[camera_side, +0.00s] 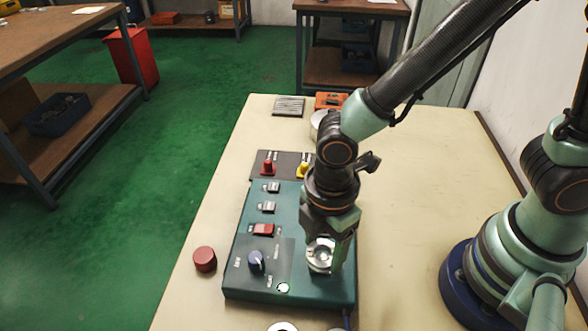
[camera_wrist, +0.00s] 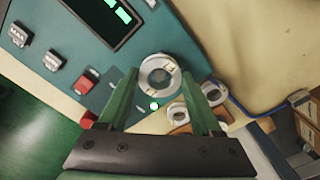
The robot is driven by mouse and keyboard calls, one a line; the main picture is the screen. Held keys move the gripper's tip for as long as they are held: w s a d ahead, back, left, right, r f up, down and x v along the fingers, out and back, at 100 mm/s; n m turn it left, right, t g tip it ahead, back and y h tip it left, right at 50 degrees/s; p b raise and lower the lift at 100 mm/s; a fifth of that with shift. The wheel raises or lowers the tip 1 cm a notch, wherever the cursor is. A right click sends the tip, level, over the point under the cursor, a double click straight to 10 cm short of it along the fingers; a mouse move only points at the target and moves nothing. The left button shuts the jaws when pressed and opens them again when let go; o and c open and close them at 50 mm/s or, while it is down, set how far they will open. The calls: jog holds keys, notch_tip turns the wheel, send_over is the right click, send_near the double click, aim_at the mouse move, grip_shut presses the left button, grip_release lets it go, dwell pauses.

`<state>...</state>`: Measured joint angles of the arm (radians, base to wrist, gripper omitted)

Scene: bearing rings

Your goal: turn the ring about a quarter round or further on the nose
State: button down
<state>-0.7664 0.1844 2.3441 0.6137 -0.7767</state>
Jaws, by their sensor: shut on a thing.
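The silver ring (camera_side: 320,255) is at the tips of my gripper (camera_side: 323,250), low over the right front part of the green panel (camera_side: 300,292). In the wrist view the ring (camera_wrist: 147,78) shows face on between my gripper's two fingers (camera_wrist: 160,80), one on each side. The jaws are shut on the ring. A paler round part, perhaps the nose (camera_wrist: 161,75), shows in the ring's opening. How far the ring sits on it and how it is turned I cannot tell.
A red cylinder (camera_side: 205,259) lies left of the panel. Loose rings (camera_wrist: 178,114) lie nearby.

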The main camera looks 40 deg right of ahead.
jog(key=shift+f, duration=0.75)
dwell(1.2)
dwell(1.1)
jog(key=shift+f+n, duration=0.1)
jog(key=shift+n, duration=1.3)
jog(key=shift+n, duration=0.9)
jog(key=shift+d+f+n, duration=0.1)
jog(key=shift+n, duration=0.3)
jog(key=shift+s, duration=0.1)
jog(key=shift+d+n, duration=0.1)
jog(key=shift+n, duration=1.2)
